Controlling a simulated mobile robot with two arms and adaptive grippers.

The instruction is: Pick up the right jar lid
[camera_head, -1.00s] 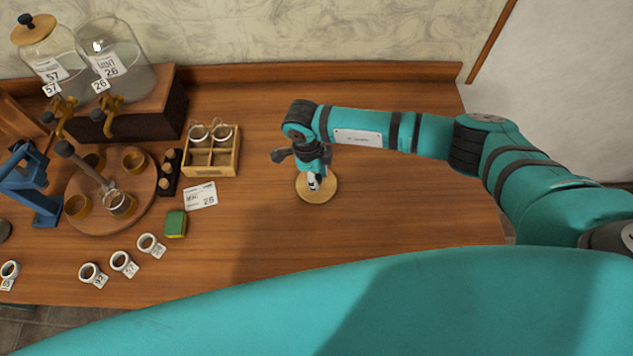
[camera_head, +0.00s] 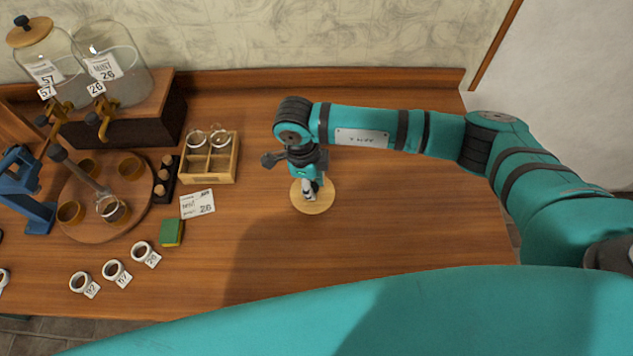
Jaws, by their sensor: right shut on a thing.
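The right jar lid (camera_head: 322,203) is a round, light wooden disc on or just above the table right of the middle; I cannot tell if it touches the wood. My right gripper (camera_head: 309,192) points down over it and is shut on it, with the grip partly hidden by the gripper itself. The right glass jar (camera_head: 122,78) stands open-topped at the back left. The left glass jar (camera_head: 58,85) beside it wears a wooden lid (camera_head: 30,32) with a dark knob. My left gripper is not in view.
A wooden crate (camera_head: 209,178) with small glasses, a card (camera_head: 197,204) and a green sponge (camera_head: 171,233) lie left of the lid. A round tray (camera_head: 134,226) with cups stands farther left. Tagged rings (camera_head: 113,270) lie near the front. The table (camera_head: 420,215) right of the lid is clear.

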